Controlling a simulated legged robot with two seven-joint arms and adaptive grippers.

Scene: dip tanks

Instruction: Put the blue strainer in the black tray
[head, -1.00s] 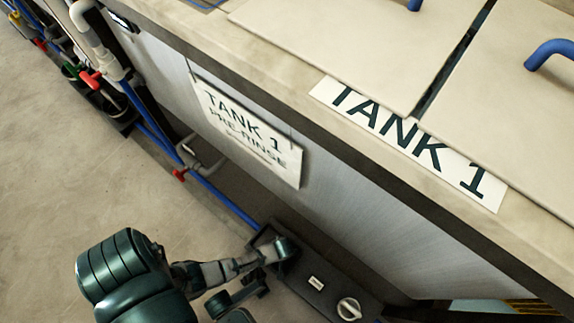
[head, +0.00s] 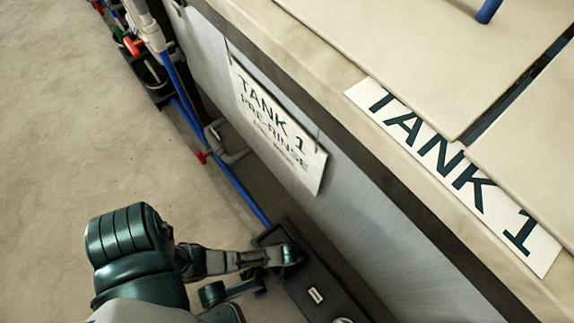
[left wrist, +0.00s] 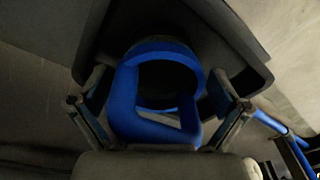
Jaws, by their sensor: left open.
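The blue strainer (left wrist: 123,104) shows in the left wrist view as a round blue rim with a wide loop towards the camera; its inside is dark. It lies within the outline of the black tray (left wrist: 247,62), whose walls rise around its far side. Whether it rests on the tray's floor I cannot tell. My left gripper (left wrist: 160,95) is open, with one finger on each side of the strainer. In the head view my left gripper (head: 284,256) is low beside the tank, at a dark box. The strainer is hidden there. My right gripper is not in view.
The tank wall with the hanging Tank 1 pre-rinse sign (head: 278,128) rises close to the right of my left arm. Blue pipe (head: 240,193) and a red-handled valve (head: 202,157) run along its foot. A dark panel (head: 322,290) lies beside the gripper. The floor at left is clear.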

